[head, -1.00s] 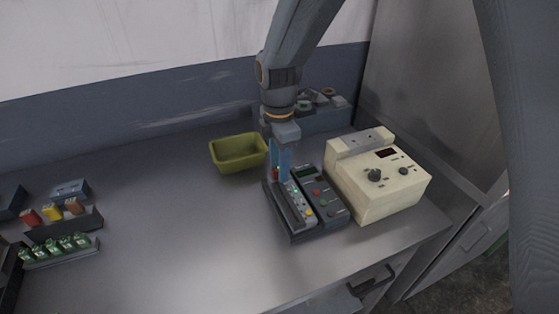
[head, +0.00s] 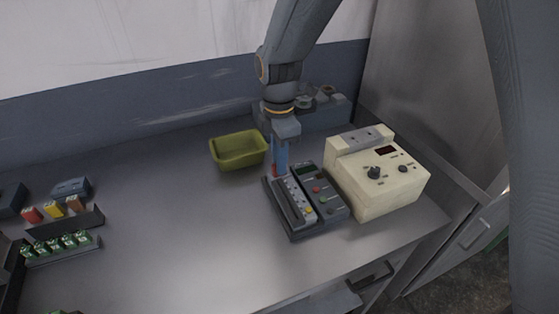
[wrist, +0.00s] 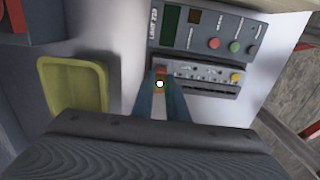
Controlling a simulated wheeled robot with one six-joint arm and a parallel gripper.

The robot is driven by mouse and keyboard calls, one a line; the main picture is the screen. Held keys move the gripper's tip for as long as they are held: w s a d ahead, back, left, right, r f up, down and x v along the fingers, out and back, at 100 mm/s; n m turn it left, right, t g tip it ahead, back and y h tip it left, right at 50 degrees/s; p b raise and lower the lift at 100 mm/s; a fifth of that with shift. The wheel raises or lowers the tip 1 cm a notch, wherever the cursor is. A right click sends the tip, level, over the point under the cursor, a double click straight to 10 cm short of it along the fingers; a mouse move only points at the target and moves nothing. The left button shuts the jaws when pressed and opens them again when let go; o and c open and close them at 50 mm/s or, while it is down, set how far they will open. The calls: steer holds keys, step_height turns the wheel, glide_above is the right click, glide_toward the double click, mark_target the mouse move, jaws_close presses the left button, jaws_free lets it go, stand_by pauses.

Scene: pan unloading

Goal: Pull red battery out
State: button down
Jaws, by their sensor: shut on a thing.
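The red battery (wrist: 161,70) shows as a small red patch between my fingertips in the wrist view, at the left end of the dark charger's slot row. In the head view a bit of the red battery (head: 274,170) shows beside the blue fingers, at the charger's far end. The charger (head: 291,210) is a dark box with a row of small buttons or lights. My gripper (head: 279,168) points down over that end, shut on the battery. It also shows in the wrist view (wrist: 160,84). The fingers hide most of the battery; I cannot tell how deep it sits.
A dark control unit (head: 320,190) and a cream instrument (head: 378,178) stand right of the charger. An olive bin (head: 238,152) stands left of my gripper. Racks with coloured batteries (head: 54,212) and green ones (head: 60,248) are far left. The table between is clear.

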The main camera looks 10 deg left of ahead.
steer(key=shift+r+p, duration=0.35)
steer(key=shift+r, duration=0.15)
steer(key=shift+r+p, duration=1.6)
steer(key=shift+r, duration=0.65)
